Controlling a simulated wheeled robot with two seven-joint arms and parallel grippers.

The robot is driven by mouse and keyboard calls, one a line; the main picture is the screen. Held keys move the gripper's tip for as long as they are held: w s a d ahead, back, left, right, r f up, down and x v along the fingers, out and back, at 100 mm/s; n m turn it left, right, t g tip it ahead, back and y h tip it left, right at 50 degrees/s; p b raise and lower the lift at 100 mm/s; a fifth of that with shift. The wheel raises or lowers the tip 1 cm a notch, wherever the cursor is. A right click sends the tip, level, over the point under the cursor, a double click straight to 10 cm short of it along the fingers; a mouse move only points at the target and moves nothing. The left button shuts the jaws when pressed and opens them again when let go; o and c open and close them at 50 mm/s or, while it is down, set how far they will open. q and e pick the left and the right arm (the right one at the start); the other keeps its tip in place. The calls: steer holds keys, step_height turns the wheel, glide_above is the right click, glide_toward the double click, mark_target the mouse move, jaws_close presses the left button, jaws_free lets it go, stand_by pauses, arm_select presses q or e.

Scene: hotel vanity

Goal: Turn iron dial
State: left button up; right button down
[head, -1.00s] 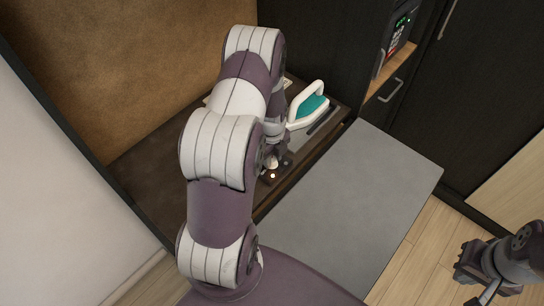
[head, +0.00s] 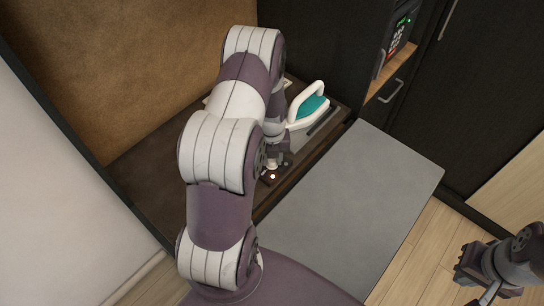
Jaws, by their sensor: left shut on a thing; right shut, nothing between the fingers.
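A white and teal iron (head: 311,108) rests at the back of the dark counter, beside my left arm. My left gripper (head: 273,163) is low over the counter's front part, nearer than the iron. It is shut on a small pale part, apparently the dial, which the fingers and arm mostly hide. I cannot read the dial's angle. A small orange light (head: 272,177) glows just in front of the fingers. My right gripper (head: 486,288) is at the lower right corner, shut and empty, away from the counter.
The dark counter (head: 145,165) runs along the brown wall panel. A grey flat surface (head: 350,200) lies right of it and is clear. Dark cabinets (head: 480,90) stand behind, with a black device (head: 402,30) in a niche. My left arm covers much of the counter.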

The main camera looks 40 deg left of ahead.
arm_select(q)
steer(key=shift+w+r, duration=0.1)
stand_by(0.4)
steer(key=o, duration=1)
steer(key=shift+o, duration=0.2)
step_height(320, 180, up, 13)
steer(key=b, duration=0.2)
steer(key=shift+f, duration=0.2)
